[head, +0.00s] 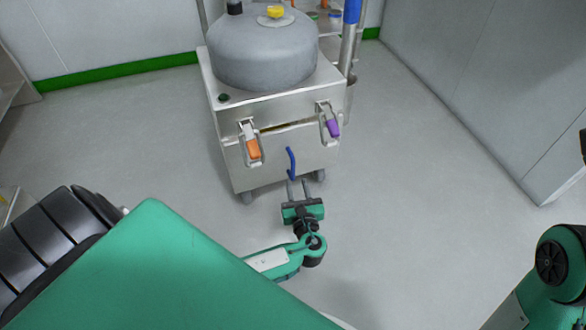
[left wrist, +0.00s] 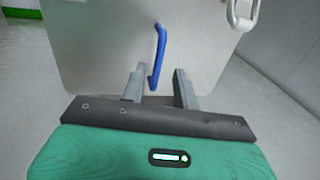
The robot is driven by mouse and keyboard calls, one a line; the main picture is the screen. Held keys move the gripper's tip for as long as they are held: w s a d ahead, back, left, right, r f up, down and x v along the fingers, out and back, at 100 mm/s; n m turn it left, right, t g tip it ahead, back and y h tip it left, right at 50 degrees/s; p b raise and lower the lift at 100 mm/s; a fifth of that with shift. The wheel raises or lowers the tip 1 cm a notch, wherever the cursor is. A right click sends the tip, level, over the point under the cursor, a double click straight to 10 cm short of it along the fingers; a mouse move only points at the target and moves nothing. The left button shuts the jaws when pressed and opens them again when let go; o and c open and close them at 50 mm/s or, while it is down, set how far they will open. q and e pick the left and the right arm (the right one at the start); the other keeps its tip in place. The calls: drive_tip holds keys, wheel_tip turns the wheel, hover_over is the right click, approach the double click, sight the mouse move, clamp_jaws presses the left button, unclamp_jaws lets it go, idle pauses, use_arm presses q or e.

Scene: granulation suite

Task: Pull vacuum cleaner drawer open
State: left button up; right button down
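The vacuum cleaner (head: 270,95) is a metal cart with a grey domed drum on top. Its drawer front (head: 265,165) carries a blue upright handle (head: 291,163). A dark gap shows along the drawer's top edge. An orange latch (head: 253,148) and a purple latch (head: 333,127) sit above. My left gripper (head: 300,189) is open just below the handle. In the left wrist view the handle (left wrist: 158,56) stands between and beyond the two finger tips; I cannot tell whether they touch it. My right gripper is out of view; only part of that arm shows.
The grey floor (head: 420,190) is clear to the right of the cart. A white cabinet or wall panel (head: 500,90) stands at the right. Shelves with small containers (head: 334,15) stand behind the cart.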

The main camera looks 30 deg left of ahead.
sight(293, 167)
use_arm(q)
drive_tip(key=b+x, duration=0.3)
drive_tip(key=x, duration=0.4)
drive_tip(key=shift+w+a+f, duration=0.15)
drive_tip(key=shift+w+a, duration=0.1)
drive_tip(key=shift+w, duration=0.05)
drive_tip(key=shift+w+a+b, duration=0.3)
drive_tip(key=shift+w+a, duration=0.1)
clamp_jaws()
